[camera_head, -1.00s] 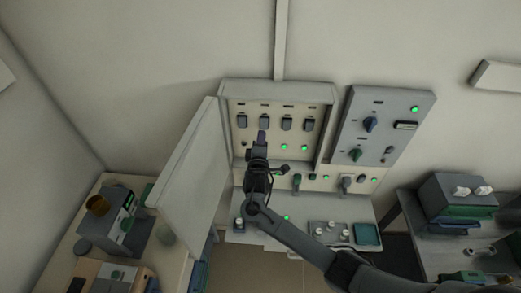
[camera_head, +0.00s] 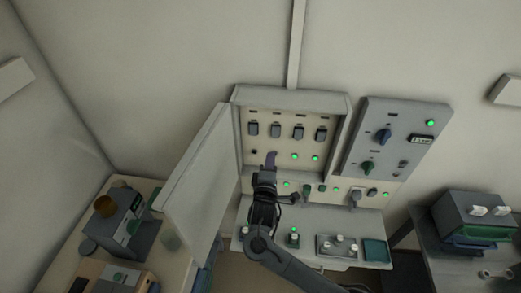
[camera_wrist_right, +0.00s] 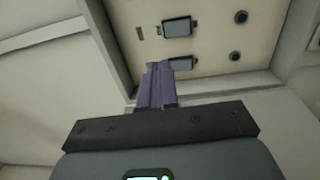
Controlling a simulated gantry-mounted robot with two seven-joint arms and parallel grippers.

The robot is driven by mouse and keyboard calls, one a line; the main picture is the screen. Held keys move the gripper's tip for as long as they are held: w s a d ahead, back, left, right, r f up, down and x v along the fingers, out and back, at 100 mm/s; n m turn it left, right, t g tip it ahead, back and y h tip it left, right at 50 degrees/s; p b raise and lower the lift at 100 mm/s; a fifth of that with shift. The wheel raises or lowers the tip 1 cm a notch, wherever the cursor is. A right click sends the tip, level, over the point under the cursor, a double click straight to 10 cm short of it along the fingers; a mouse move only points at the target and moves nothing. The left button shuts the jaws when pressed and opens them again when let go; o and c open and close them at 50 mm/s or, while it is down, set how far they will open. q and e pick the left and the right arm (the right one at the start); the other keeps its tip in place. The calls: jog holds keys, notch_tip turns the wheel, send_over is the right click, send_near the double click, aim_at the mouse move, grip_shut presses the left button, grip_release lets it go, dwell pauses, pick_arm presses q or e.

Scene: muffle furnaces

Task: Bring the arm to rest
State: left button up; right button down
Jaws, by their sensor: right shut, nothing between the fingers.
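My right arm comes up from the bottom of the head view. Its gripper (camera_head: 270,159) is shut and empty, with purplish fingers pointing up at the lower part of the open wall cabinet (camera_head: 340,125). In the wrist view the shut fingers (camera_wrist_right: 157,68) stand in front of the cabinet's panel. A dark switch (camera_wrist_right: 178,27) shows beyond them, and another is partly covered by the fingertips. I cannot tell the exact gap between fingertips and panel. My left gripper is not in view.
The cabinet door (camera_head: 196,178) hangs open on the left. A grey control panel (camera_head: 393,140) with knobs is at right. Below is a shelf with a small tray (camera_head: 338,255) and a teal tray (camera_head: 376,251). Side benches hold equipment, including a grey box (camera_head: 470,212).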

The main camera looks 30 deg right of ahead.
jog(key=s+a+f+n+g+y+p, duration=0.1)
jog(key=s+f+n+g+y+p, duration=0.3)
jog(key=s+f, duration=1.05)
jog(key=s+a+r+m+g+y, duration=0.2)
jog(key=s+a+m+g+y, duration=0.1)
jog(key=s, duration=0.6)
jog(key=s+a+r+m+g+y, duration=0.2)
jog(key=s+a+m+y, duration=0.3)
jog(key=s+a+m, duration=0.3)
jog(key=shift+s+a+r+m+g+y, duration=0.15)
jog(key=shift+s+r+m+g+y, duration=0.2)
jog(key=shift+s+g, duration=0.15)
